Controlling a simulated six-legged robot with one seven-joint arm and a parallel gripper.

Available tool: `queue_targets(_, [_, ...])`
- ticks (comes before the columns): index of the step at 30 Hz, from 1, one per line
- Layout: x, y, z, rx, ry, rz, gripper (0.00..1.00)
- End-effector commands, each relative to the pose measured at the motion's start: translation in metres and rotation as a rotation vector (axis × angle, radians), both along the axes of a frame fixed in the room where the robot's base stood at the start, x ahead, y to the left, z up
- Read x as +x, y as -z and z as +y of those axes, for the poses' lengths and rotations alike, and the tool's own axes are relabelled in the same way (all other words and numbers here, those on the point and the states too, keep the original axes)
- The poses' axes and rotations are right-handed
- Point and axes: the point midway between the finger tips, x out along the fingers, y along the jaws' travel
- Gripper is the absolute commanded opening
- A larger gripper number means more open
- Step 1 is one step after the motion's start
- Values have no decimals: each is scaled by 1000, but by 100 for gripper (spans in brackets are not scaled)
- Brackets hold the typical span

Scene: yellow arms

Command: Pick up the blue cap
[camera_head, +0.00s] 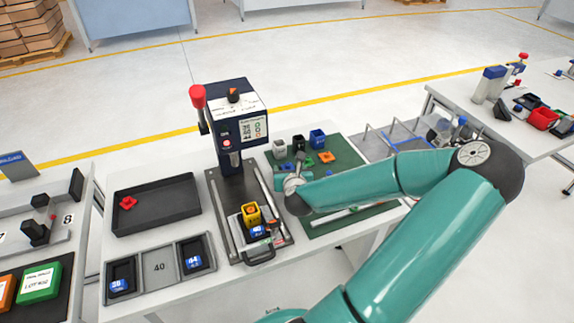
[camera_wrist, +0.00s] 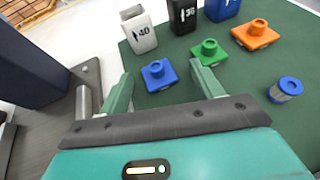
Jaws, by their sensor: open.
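The blue cap (camera_wrist: 158,73), a square base with a raised round top, lies on the green mat (camera_wrist: 125,55) in the wrist view. My gripper (camera_wrist: 161,84) is open and empty. Its two green fingers point toward the cap, one on each side in the picture; I see no contact. How high the fingertips are above the mat is hard to tell. In the head view my gripper (camera_head: 291,187) is over the mat's left part, and my arm hides part of the mat.
A green cap (camera_wrist: 208,53) lies close right of the blue one, and an orange cap (camera_wrist: 256,34) beyond it. A blue-topped round piece (camera_wrist: 286,89) is at right. White, black and blue bins (camera_head: 318,139) stand behind. A dark press (camera_head: 236,125) stands left.

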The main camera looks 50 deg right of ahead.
Motion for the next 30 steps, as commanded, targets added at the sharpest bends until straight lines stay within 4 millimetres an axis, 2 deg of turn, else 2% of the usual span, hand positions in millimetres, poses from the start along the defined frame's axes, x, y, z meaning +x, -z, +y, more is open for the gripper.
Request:
queue_targets(11, [-3,0,2,-1,1,0,64])
queue_targets(18, [-3,0,2,-1,1,0,16])
queue_targets(19, [-3,0,2,-1,1,0,14])
queue_targets(30, [-1,0,1,-1,0,-1,14])
